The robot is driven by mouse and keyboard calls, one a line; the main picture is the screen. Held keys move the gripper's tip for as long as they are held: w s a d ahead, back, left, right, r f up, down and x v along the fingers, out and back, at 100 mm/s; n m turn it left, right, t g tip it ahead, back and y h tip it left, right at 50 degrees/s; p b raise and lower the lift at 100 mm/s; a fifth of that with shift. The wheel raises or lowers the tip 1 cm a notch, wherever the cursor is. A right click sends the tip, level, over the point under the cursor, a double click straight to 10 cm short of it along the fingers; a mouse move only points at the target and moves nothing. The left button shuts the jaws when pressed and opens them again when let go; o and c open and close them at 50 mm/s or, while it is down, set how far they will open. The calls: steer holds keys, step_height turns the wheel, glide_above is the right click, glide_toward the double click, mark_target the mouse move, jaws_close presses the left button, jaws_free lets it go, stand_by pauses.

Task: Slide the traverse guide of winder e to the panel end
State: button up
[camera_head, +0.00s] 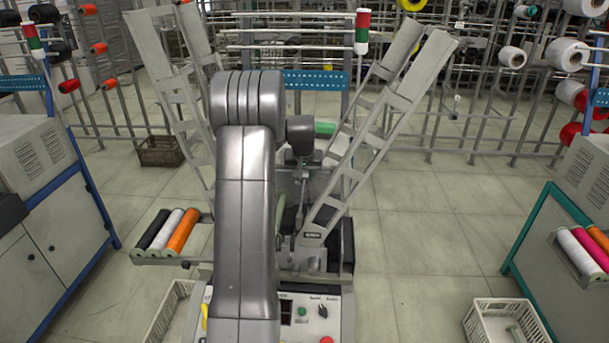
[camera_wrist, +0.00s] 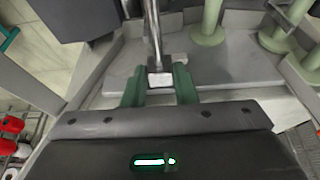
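Winder e's machine stands ahead of me in the head view, with its control panel (camera_head: 310,312) at the near end and two tall slanted frames rising from it. My arm covers much of its middle. In the wrist view, a small pale metal block, which looks like the traverse guide (camera_wrist: 160,79), sits at the end of a bright rod (camera_wrist: 154,35). My gripper's (camera_wrist: 160,75) two green fingers stand on either side of this block, with no clear gap to it. My gripper is not clearly visible in the head view.
Black, white and orange bobbins (camera_head: 168,232) lie in a tray left of the machine. Neighbouring machines stand far left and right. A white crate (camera_head: 505,322) is on the floor at lower right. Pale green spools (camera_wrist: 208,28) stand near my gripper in the wrist view.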

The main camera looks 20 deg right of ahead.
mark_target(302, 195)
steer(key=shift+s+a+b, duration=0.6)
steer(key=shift+s, duration=0.65)
steer(key=shift+s+a+b, duration=0.55)
steer(key=shift+s+a, duration=0.05)
steer(key=shift+s, duration=0.6)
steer(key=shift+s+a+b, duration=0.6)
steer(key=shift+s, duration=0.65)
jaws_close()
steer(key=o, duration=1)
jaws_free()
steer(key=v, duration=1.4)
steer(key=shift+w+d, duration=0.1)
